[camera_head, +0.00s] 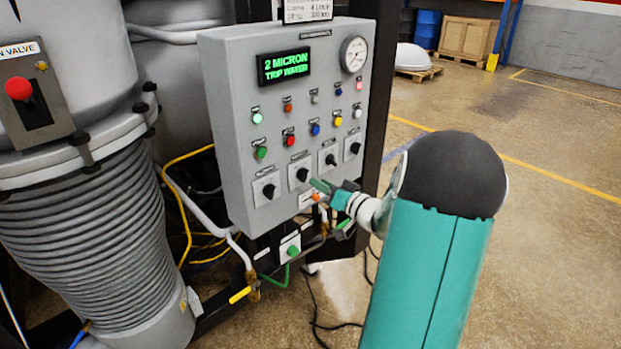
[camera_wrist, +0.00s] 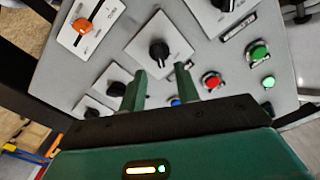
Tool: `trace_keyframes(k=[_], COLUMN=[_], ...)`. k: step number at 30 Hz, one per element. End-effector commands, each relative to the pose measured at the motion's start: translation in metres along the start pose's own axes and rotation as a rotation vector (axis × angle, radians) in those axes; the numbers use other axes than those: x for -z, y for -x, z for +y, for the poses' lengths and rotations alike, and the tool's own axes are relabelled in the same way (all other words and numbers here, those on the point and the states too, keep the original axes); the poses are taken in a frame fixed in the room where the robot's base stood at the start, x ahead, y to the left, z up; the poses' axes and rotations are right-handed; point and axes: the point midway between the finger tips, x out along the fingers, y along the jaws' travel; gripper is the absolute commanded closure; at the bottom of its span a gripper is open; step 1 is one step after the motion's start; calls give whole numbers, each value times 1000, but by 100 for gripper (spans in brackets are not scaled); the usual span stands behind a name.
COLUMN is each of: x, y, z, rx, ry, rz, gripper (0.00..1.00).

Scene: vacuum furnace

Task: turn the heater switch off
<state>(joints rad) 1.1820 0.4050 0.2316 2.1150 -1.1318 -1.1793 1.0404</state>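The grey control panel (camera_head: 223,102) carries a lower row of black rotary switches on white plates; their labels are too small to read, so I cannot tell which is the heater switch. My gripper (camera_head: 320,187) is just in front of the second switch from the left (camera_head: 302,174). In the wrist view my gripper (camera_wrist: 160,68) is open, and that switch's black knob (camera_wrist: 158,50) lies ahead between the fingertips, apparently not gripped. The leftmost switch (camera_head: 269,191) shows at the top in the wrist view (camera_wrist: 222,5). An orange switch (camera_wrist: 82,27) sits below the row.
Coloured buttons and lamps, such as a red button (camera_head: 290,139), sit above the switches. A ribbed bellows column (camera_head: 85,235) stands left, with pipes and cables under the panel. Open floor (camera_head: 540,240) lies to the right.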

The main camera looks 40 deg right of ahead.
Motion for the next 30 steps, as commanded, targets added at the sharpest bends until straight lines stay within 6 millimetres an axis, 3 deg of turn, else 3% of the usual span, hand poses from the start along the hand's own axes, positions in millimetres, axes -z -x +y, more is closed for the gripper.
trace_keyframes(k=[3,9,19,24,30], x=[0,0,0,0,0], y=[-24,-47,-52,-52,-52], z=[0,0,1,1,1], rx=[2,1,-1,-1,-1], ry=[0,1,1,1,3], rz=[0,1,1,1,1], gripper=[68,68,68,100,100])
